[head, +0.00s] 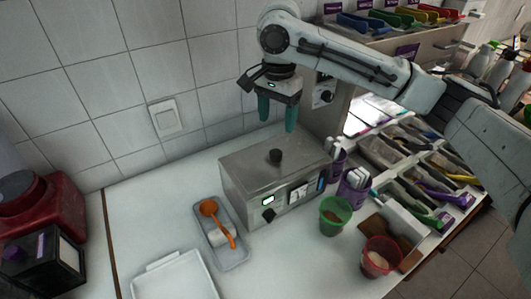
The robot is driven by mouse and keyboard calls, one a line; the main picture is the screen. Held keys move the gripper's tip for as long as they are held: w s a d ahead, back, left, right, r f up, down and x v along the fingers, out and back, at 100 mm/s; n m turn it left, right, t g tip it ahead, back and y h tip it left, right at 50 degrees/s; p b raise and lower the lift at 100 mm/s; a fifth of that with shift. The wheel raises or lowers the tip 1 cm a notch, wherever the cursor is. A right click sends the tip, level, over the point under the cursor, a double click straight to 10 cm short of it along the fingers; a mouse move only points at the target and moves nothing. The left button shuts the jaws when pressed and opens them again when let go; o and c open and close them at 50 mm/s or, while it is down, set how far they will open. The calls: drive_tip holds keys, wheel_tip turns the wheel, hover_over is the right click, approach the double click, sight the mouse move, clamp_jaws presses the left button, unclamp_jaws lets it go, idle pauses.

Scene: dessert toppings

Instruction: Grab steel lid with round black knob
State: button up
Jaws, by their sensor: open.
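The steel lid (255,160) with a round black knob (275,156) lies on top of a steel box-shaped appliance (258,206) on the white counter. My gripper (277,118) hangs above the back edge of the lid, pointing down. Its two green fingers are spread apart, with nothing between them. The fingertips look a little behind and above the knob and apart from it.
An orange ladle (214,215) rests in a grey tray (235,262) left of the appliance. A green cup (335,214) and a red cup (379,256) stand to the right, near topping bins (385,155). A tiled wall (110,60) rises behind.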

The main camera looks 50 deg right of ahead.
hover_over(276, 152)
drive_tip(key=f, duration=0.4)
drive_tip(key=shift+w+d+f, duration=0.2)
drive_tip(key=shift+w+f, duration=0.05)
drive_tip(key=shift+f, duration=0.05)
drive_tip(key=shift+s+a+f+p, duration=0.15)
drive_tip(key=shift+f+p, duration=0.25)
drive_tip(key=shift+f, duration=1.05)
drive_tip(key=shift+s+a+f+p, duration=0.1)
drive_tip(key=shift+f+p, duration=0.3)
drive_tip(key=shift+f, duration=1)
drive_tip(key=shift+c, duration=0.3)
clamp_jaws()
